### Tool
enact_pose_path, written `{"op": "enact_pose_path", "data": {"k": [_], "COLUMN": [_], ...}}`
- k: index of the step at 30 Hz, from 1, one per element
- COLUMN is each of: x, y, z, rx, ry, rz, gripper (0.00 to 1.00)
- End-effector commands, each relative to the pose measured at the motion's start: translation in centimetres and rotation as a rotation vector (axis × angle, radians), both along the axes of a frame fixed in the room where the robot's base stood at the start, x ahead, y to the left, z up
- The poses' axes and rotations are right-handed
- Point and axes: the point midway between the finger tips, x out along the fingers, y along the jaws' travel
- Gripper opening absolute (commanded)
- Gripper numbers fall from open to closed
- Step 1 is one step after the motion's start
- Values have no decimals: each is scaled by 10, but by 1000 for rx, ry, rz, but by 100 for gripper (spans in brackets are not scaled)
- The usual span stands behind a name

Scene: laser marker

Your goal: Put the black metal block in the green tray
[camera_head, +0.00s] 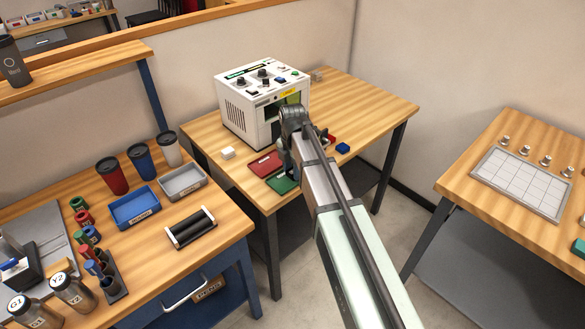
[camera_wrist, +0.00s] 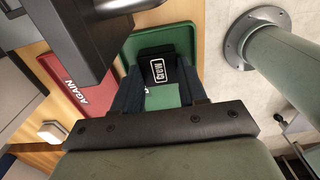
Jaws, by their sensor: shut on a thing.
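The black metal block (camera_wrist: 157,66), with white lettering, is between the fingers of my gripper (camera_wrist: 158,92) in the wrist view. My gripper is shut on it. The green tray (camera_wrist: 183,35) lies beneath and around the block in that view; I cannot tell whether the block touches its floor. In the head view the green tray (camera_head: 284,183) is at the front of the middle table, partly covered by my gripper (camera_head: 286,165). The block is not clear in the head view.
A red tray (camera_head: 263,164) lies beside the green one, with a white block (camera_head: 227,153) left of it. The white laser machine (camera_head: 262,100) stands behind. A blue block (camera_head: 343,148) and a red block (camera_head: 330,139) are to the right. The table's front edge is close.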

Motion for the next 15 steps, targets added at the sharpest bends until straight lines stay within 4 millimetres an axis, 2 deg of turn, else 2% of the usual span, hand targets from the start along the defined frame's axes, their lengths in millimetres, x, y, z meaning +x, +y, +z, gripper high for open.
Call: {"op": "enact_pose_path", "data": {"k": [4, 15], "x": [0, 0], "y": [0, 0], "z": [0, 7], "rx": [0, 0], "ry": [0, 0], "rz": [0, 0], "gripper": [52, 52]}}
